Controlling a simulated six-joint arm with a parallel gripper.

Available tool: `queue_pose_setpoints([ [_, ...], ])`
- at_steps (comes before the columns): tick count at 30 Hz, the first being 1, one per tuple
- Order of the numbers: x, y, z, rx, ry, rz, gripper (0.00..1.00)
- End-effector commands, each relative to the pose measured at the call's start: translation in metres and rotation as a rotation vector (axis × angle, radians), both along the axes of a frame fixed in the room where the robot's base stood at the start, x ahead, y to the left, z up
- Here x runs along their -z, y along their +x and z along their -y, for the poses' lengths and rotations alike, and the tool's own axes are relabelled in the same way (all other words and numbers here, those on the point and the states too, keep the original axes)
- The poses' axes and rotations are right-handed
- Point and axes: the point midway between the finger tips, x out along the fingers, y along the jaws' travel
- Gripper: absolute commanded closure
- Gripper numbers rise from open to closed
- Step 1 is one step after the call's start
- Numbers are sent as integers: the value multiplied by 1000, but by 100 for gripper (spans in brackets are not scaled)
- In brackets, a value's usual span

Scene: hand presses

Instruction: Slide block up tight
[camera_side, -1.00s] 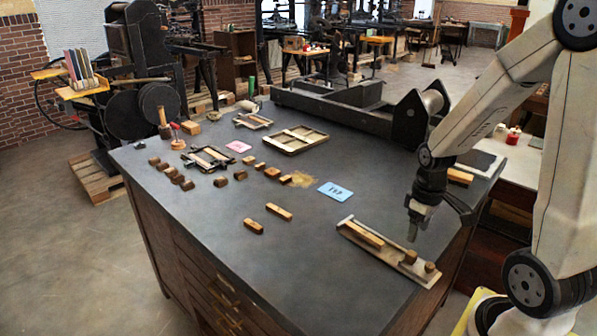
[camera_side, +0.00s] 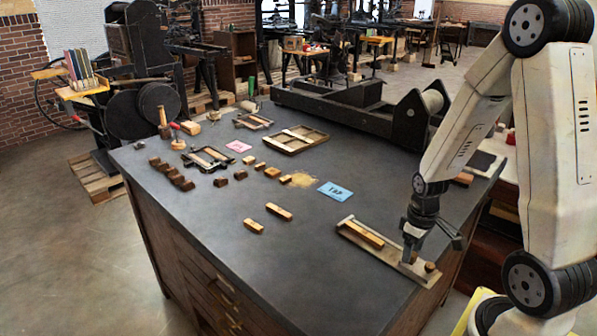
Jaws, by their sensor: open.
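A long metal tray (camera_side: 352,236), like a composing stick, lies at the front right of the table. A small brown block (camera_side: 430,266) sits near the tray's right end. My gripper (camera_side: 407,257) points down over the right part of the tray, just left of that block. Its fingertips are low, at about the height of the tray's contents. The other small block in the tray is hidden behind or between the fingers, and I cannot tell whether they touch it.
Two loose wooden blocks (camera_side: 279,212) lie left of the tray. A blue card (camera_side: 335,191), a pink card (camera_side: 239,146), several small blocks and wooden frames lie farther back. A heavy black press bed (camera_side: 330,105) stands at the table's back. The front left tabletop is clear.

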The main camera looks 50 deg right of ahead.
Motion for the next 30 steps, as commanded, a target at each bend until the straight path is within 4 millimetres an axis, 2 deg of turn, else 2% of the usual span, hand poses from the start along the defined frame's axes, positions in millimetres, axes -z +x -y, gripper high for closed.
queue_pose_setpoints([
  [7,14,0,0,0,0,-1,32],
  [19,17,0,0,0,0,1,32],
  [20,17,0,0,0,0,1,36],
  [21,17,0,0,0,0,1,48],
  [26,17,0,0,0,0,1,99],
  [30,17,0,0,0,0,1,100],
])
